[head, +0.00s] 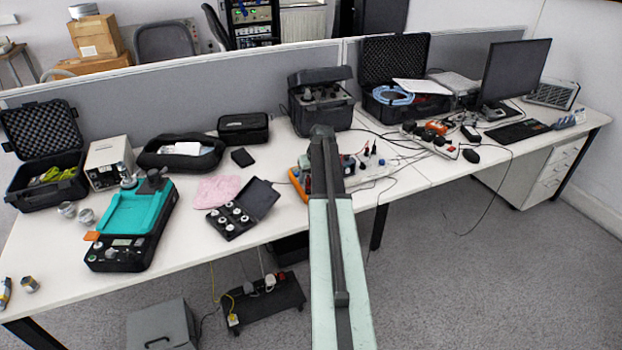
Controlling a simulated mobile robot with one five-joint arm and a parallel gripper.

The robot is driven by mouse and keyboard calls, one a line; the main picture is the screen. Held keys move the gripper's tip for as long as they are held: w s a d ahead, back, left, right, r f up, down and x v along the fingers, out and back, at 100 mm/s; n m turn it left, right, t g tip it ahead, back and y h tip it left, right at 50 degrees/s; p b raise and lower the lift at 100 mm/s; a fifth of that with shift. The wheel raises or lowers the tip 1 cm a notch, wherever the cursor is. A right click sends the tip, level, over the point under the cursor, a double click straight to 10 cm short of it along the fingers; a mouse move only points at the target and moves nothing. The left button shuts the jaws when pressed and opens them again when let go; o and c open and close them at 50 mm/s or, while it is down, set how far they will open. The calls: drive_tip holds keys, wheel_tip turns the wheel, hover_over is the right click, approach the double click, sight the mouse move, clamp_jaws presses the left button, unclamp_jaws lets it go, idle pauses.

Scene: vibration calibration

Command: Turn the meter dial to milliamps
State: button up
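An orange-edged device (298,186), which looks like a hand-held meter, lies near the front edge of the long white table, just left of my arm. My arm covers most of it. Its dial and the setting of the dial cannot be made out. My arm reaches forward from the bottom of the head view over the table, with its dark joint above the table. My gripper cannot be seen; it is hidden behind the arm or out of sight.
A teal-topped instrument (138,212), a black case of round weights (234,213) and a pink cloth (222,190) lie left. Cables and a white power strip (370,170) lie right of my arm. An open black case (407,105) stands farther back. Some front table surface is clear.

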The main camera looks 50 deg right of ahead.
clamp_jaws()
drive_tip(key=shift+d, duration=0.25)
drive_tip(key=shift+a+m, duration=0.3)
drive_tip(key=shift+a, duration=0.05)
drive_tip(key=m+h, duration=0.1)
drive_tip(key=m, duration=0.2)
drive_tip(key=shift+w+a+g, duration=0.1)
drive_tip(key=shift+g, duration=0.3)
drive_tip(key=shift+w+m+g+h, duration=0.1)
drive_tip(key=shift+m+g+h, duration=0.45)
drive_tip(key=shift+m, duration=1.45)
drive_tip(key=shift+o, duration=1)
unclamp_jaws()
